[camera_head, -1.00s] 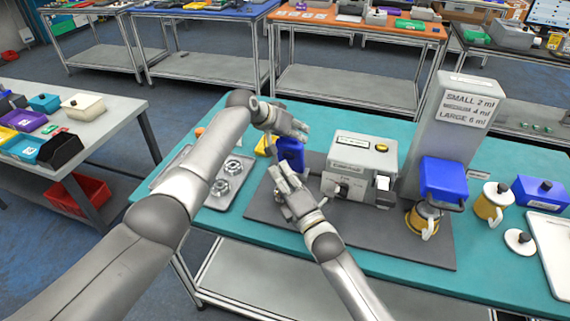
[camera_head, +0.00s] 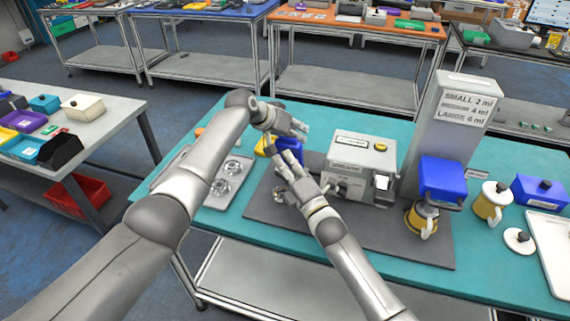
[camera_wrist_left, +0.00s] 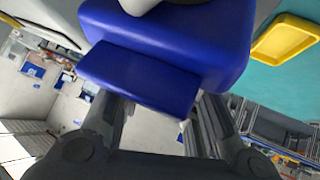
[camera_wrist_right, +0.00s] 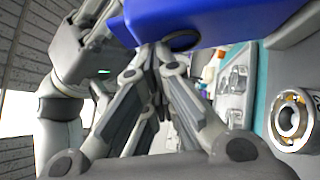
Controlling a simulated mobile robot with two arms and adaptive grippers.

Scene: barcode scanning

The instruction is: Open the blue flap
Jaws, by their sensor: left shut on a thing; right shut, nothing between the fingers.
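My right gripper (camera_head: 286,165) is shut and empty in front of the box. In the right wrist view its fingertips (camera_wrist_right: 157,47) are right at the lower edge of the box (camera_wrist_right: 200,15); contact is unclear.
A grey machine (camera_head: 361,170) stands right of my grippers on a dark mat (camera_head: 262,212). A metal tray with round fittings (camera_head: 232,170) lies left. A dispenser with a second blue box (camera_head: 443,180) and a yellow-banded jug (camera_head: 421,219) stand further right.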

